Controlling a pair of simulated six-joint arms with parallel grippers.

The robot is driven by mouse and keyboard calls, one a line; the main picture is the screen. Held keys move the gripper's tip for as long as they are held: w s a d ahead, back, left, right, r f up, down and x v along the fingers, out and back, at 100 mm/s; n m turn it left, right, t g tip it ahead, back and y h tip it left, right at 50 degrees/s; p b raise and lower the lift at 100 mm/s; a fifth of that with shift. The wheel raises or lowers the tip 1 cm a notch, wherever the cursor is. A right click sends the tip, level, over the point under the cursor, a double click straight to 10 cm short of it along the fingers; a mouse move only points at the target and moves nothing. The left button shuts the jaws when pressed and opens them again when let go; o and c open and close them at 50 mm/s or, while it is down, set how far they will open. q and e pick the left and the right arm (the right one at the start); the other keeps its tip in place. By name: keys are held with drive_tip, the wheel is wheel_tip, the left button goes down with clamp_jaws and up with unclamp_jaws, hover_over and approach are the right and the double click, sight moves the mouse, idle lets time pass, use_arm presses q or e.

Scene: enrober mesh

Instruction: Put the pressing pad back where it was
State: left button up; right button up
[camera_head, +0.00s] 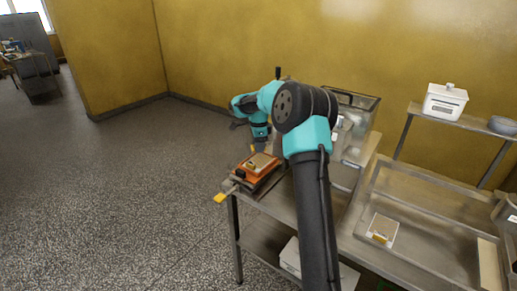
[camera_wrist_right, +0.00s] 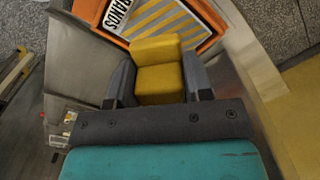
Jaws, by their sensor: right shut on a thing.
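My right gripper (camera_wrist_right: 158,82) is shut on a yellow stepped block (camera_wrist_right: 158,65), which looks like the pressing pad. Its two grey fingers sit on either side of the block. In the head view, a small yellow piece (camera_head: 253,149) shows just below my right wrist, above an orange unit (camera_head: 258,178) on the table. In the wrist view, the orange unit (camera_wrist_right: 118,18) lies beyond the block, with a lettered strip and a yellow-and-grey striped panel (camera_wrist_right: 172,22). I cannot tell whether the block touches it. My left gripper is not in view.
A metal table (camera_head: 280,204) carries the orange unit near its left corner. A clear-walled tray (camera_head: 430,212) stands to the right with a small pale box (camera_head: 382,230) in it. A white lidded container (camera_head: 445,103) and a grey bowl (camera_head: 503,126) stand on a back shelf. Open floor lies left.

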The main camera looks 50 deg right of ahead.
drive_tip(key=shift+r, duration=0.35)
drive_tip(key=shift+a, duration=0.1)
